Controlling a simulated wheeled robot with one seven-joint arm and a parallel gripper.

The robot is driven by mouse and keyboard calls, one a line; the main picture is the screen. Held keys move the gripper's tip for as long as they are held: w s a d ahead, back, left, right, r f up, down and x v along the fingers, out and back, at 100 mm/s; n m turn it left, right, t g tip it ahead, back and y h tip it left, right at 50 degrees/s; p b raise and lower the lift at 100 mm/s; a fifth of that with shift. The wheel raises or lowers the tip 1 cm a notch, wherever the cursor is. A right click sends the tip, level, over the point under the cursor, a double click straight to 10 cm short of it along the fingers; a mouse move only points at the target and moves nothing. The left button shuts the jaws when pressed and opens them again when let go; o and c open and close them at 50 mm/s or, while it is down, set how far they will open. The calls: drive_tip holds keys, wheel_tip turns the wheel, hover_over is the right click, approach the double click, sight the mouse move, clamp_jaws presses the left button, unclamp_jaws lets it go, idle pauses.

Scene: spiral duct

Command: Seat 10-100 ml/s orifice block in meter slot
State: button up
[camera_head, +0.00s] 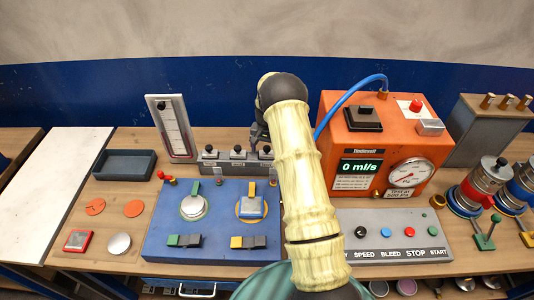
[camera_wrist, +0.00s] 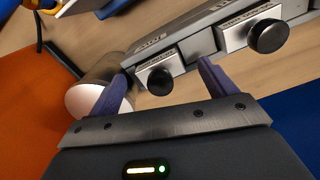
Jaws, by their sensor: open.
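A grey rack (camera_head: 215,166) on the bench holds several orifice blocks with black knobs; the rightmost part is partly hidden by my arm. In the wrist view one silver block (camera_wrist: 147,72) with a black knob sits between the fingers of my gripper (camera_wrist: 165,67). A second silver block (camera_wrist: 236,28) with a black knob stands to its right. Their labels are too small to read. My gripper is open, its purple fingers either side of the first block; I cannot tell whether they touch it.
The meter stands right of the rack, with a blue hose (camera_head: 345,91) arching over it. A blue panel (camera_head: 168,236) with switches lies in front of the rack. A clear cylinder with a white end (camera_wrist: 88,98) is close to my left finger. A dark tray (camera_head: 124,163) is left.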

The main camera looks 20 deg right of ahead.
drive_tip(key=shift+f, duration=0.4)
drive_tip(key=c, duration=1.2)
drive_tip(key=shift+r, duration=0.1)
wheel_tip(320, 180, up, 10)
drive_tip(key=b, duration=0.4)
